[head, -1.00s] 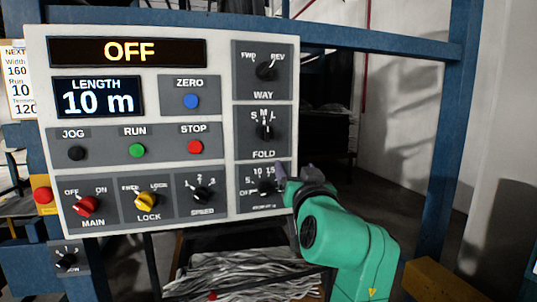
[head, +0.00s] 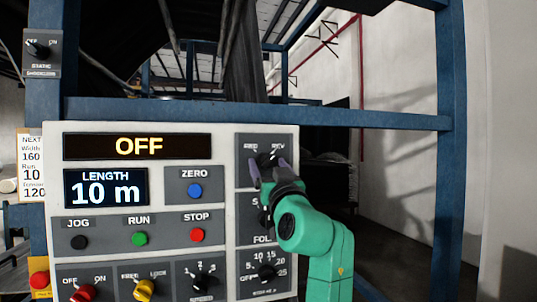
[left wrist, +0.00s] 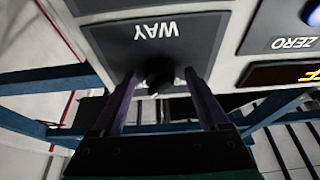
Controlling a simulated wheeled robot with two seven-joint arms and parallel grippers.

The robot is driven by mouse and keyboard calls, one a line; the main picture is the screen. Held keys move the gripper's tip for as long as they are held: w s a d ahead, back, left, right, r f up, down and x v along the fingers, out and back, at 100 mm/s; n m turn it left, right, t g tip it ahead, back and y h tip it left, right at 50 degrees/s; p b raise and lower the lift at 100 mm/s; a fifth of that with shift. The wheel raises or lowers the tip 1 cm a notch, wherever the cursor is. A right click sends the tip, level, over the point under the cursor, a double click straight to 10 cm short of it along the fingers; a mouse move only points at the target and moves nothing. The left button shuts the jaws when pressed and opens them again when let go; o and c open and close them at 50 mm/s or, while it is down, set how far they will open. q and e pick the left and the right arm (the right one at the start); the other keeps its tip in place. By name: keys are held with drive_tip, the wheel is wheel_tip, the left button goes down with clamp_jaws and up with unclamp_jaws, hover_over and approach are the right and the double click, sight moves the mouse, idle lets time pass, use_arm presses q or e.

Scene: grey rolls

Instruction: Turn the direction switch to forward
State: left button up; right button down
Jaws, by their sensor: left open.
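The direction switch is the black WAY knob (head: 267,158) at the top right of the control panel (head: 232,140), with FWD at its upper left and REV at its upper right. Its pointer appears turned towards REV. My left gripper (head: 268,165) is open in front of the knob, with one finger on each side. In the left wrist view, where the panel is upside down, the black knob (left wrist: 158,75) sits between the two open fingertips (left wrist: 160,80). I cannot tell whether they touch it. The WAY label is hidden by the gripper in the head view. My right gripper is not in view.
The FOLD knob (head: 264,215) is just below, partly behind my gripper. The display (head: 138,146) reads OFF. The ZERO button (head: 195,190) and STOP button (head: 197,235) lie to the left. A blue frame beam (head: 370,120) runs behind; a blue post (head: 450,200) stands right.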

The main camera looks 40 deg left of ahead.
use_arm(q)
clamp_jaws()
